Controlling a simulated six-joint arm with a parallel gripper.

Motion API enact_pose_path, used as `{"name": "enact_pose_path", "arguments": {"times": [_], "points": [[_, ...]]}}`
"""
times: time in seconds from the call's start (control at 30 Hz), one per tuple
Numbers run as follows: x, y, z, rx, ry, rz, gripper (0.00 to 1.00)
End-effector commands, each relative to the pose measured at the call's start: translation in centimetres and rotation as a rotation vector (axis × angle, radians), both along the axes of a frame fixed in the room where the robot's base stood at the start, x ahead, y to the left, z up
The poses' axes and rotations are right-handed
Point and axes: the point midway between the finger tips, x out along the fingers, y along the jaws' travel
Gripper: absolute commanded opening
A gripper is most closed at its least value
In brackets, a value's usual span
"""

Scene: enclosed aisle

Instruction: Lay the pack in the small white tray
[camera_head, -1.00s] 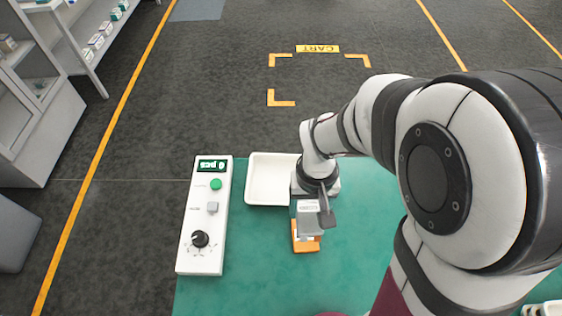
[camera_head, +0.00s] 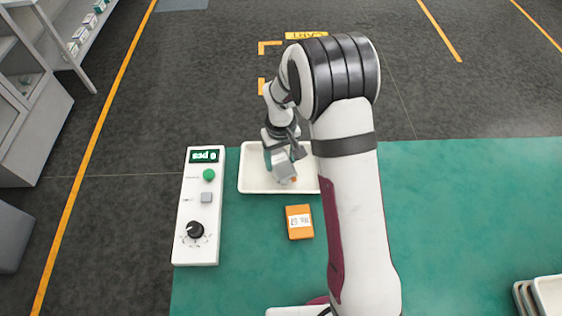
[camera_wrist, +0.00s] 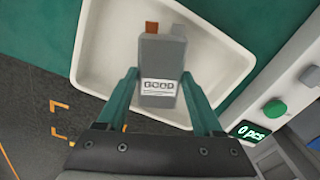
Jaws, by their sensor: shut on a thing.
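The grey pack (camera_wrist: 162,65) has a label reading GOOD and an orange-brown tab and a grey tab at its far end. My gripper (camera_wrist: 160,82) is shut on it, with green fingers on either side. The small white tray (camera_wrist: 90,65) lies under the pack. In the head view, my gripper (camera_head: 279,155) is over the small white tray (camera_head: 251,185), and the pack (camera_head: 284,171) shows within the tray's outline. I cannot tell whether the pack touches the tray floor. My arm hides the tray's right end.
An orange card with a white label (camera_head: 300,223) lies on the green mat in front of the tray. A white counter panel (camera_head: 196,225) with a knob and buttons stands at left. Stacked white trays (camera_head: 548,292) are at the lower right.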

Motion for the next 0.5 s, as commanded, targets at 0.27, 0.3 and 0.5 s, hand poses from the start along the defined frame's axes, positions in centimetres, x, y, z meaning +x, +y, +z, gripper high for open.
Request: {"name": "enact_pose_path", "arguments": {"times": [0.27,0.3,0.5], "points": [[0.0,0.0,-2.2,0.0,-0.001,-0.001,0.08],[0.0,-0.1,-2.2,0.0,-0.001,-0.001,0.08],[0.0,-0.1,-2.5,0.0,-0.001,-0.001,0.73]]}}
